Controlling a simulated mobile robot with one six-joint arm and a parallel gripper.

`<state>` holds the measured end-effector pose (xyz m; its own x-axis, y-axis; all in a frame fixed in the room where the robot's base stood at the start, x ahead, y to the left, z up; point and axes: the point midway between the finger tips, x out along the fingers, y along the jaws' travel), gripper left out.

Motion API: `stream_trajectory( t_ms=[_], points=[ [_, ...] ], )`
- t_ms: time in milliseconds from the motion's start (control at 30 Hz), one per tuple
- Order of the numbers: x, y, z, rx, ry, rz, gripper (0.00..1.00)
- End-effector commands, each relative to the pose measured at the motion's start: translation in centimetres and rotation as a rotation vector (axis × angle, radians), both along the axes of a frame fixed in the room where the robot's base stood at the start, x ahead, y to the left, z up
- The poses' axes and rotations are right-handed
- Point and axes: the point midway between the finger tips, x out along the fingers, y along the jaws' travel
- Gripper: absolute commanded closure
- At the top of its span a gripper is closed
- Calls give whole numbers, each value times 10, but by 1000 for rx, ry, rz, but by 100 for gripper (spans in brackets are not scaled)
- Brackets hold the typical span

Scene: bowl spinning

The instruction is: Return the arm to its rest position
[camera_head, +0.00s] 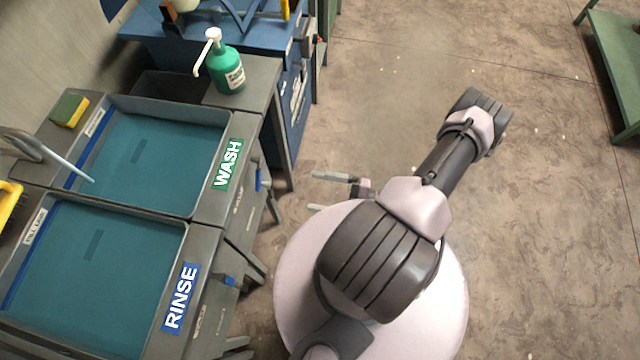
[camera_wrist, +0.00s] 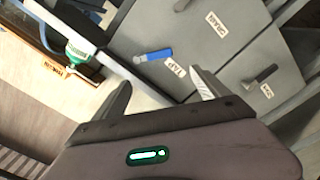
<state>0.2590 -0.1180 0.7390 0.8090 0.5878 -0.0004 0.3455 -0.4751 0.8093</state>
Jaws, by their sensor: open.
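My gripper (camera_head: 334,192) is partly hidden behind my arm in the head view. Its two fingers point left, toward the sink cabinet, and are apart with nothing between them. In the wrist view my gripper (camera_wrist: 160,92) is open and empty, with its fingertips spread in front of the grey cabinet side (camera_wrist: 195,45). My arm is folded above my round base, with its elbow reaching to the upper right over bare floor.
Left are the WASH basin (camera_head: 165,160) and RINSE basin (camera_head: 95,275), both with blue-green water. A green soap bottle (camera_head: 227,70) stands behind them, and a yellow-green sponge (camera_head: 69,110) lies at the far left. A green table (camera_head: 615,60) is at right. The floor between is clear.

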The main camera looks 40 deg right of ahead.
Motion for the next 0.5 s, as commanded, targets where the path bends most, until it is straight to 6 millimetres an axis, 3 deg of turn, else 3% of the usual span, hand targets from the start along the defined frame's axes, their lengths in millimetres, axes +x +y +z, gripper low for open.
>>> stream_trajectory(
  t_ms=[400,500],
  points=[
    [0,-1,1,-9,-3,7,15],
    [6,-6,20,-142,-51,111,15]
  ],
)
